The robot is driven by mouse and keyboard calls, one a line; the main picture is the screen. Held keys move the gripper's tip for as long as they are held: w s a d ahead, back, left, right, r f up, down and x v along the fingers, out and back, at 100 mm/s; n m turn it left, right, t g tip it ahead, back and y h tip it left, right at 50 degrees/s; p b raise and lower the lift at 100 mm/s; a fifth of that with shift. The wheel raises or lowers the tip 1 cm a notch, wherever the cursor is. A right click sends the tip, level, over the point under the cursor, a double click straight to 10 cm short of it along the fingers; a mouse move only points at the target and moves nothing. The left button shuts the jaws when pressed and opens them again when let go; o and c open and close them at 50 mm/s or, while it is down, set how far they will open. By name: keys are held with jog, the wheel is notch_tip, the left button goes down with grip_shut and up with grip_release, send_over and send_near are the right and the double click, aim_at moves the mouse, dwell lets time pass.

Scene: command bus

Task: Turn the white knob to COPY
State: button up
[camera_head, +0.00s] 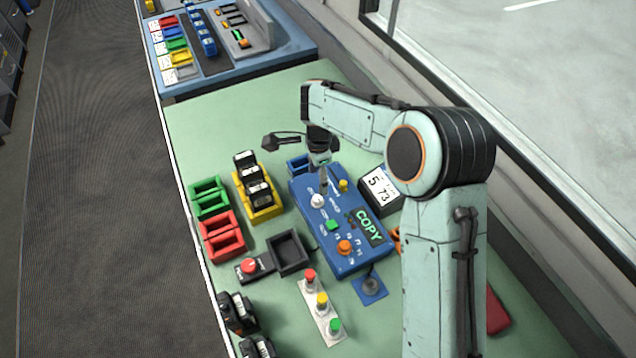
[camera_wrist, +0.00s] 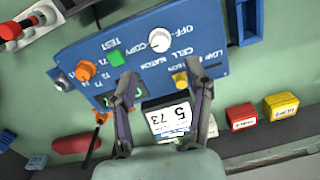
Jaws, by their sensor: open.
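The white knob (camera_head: 317,201) stands on the upper left part of the blue panel (camera_head: 327,257). In the wrist view the white knob (camera_wrist: 160,40) has the printed words OFF and COPY beside it; I cannot tell its exact pointer direction. The panel's dark display (camera_head: 368,226) reads COPY in green letters. My gripper (camera_head: 323,184) is above the panel by the white knob, pointing down. In the wrist view my gripper (camera_wrist: 160,70) is open and empty, with the knob beyond the fingertips and apart from them.
The panel also carries a green button (camera_head: 333,225), an orange knob (camera_head: 344,247) and a yellow knob (camera_head: 343,185). A 5 73 sign (camera_head: 380,188) stands beside it. A black tray (camera_head: 290,252) and a strip of colored buttons (camera_head: 322,310) lie nearby. The green tabletop is clear behind.

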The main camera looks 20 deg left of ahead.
aim_at(317, 198)
jog(key=shift+m, duration=0.3)
notch_tip(317, 198, down, 7)
jog(key=shift+a+f, duration=0.1)
jog(key=shift+f, duration=0.1)
grip_shut()
